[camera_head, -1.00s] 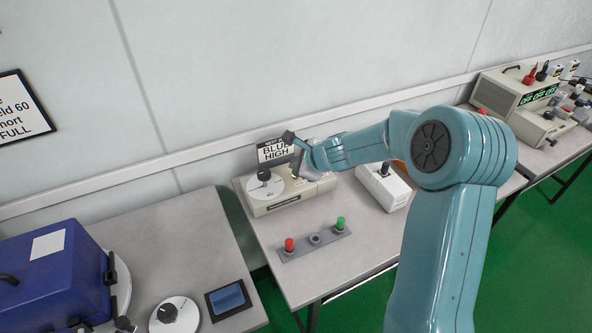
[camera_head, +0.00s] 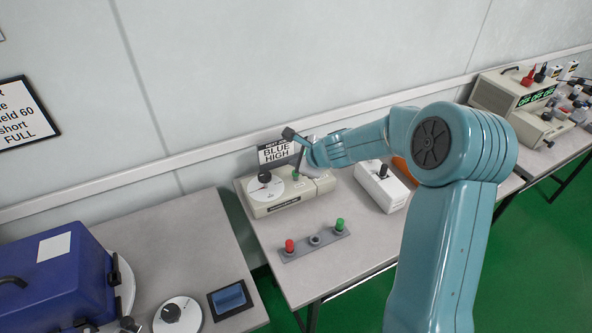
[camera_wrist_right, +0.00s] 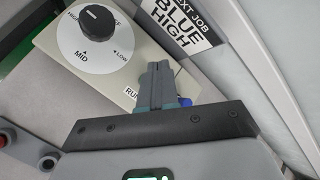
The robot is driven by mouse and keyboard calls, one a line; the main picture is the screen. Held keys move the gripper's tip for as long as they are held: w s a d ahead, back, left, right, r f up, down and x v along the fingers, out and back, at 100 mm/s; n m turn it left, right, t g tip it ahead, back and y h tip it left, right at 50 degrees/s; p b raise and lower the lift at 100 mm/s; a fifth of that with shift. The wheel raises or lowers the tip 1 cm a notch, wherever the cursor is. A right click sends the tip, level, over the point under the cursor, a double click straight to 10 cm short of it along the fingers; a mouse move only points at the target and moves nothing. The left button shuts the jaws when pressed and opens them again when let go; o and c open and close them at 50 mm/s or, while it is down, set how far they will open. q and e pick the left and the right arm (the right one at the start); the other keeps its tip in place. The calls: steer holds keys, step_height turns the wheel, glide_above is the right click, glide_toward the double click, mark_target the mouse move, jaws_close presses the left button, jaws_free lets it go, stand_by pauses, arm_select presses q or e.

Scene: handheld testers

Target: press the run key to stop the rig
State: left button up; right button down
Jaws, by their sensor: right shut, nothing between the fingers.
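The rig is a beige box (camera_head: 284,206) with a white dial and black knob (camera_head: 265,177) on top, on the middle bench. The dial and knob (camera_wrist_right: 98,22) also show in the right wrist view, with MID and LOW marks. A RUN label (camera_wrist_right: 130,93) sits beside my right fingers. My right gripper (camera_head: 298,170) is shut and empty, pointing down at the rig's top right of the dial. Its fingers (camera_wrist_right: 155,86) hide the spot by the label, so the run key is not clear there. My left gripper is not in view.
A strip with red and green buttons (camera_head: 315,240) lies in front of the rig. A white switch box (camera_head: 382,187) stands to its right. A NEXT JOB, BLUE HIGH sign (camera_head: 276,152) stands behind. A blue case (camera_head: 50,270) is on the left bench.

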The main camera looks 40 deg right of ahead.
step_height(320, 180, up, 6)
steer(key=p, duration=0.5)
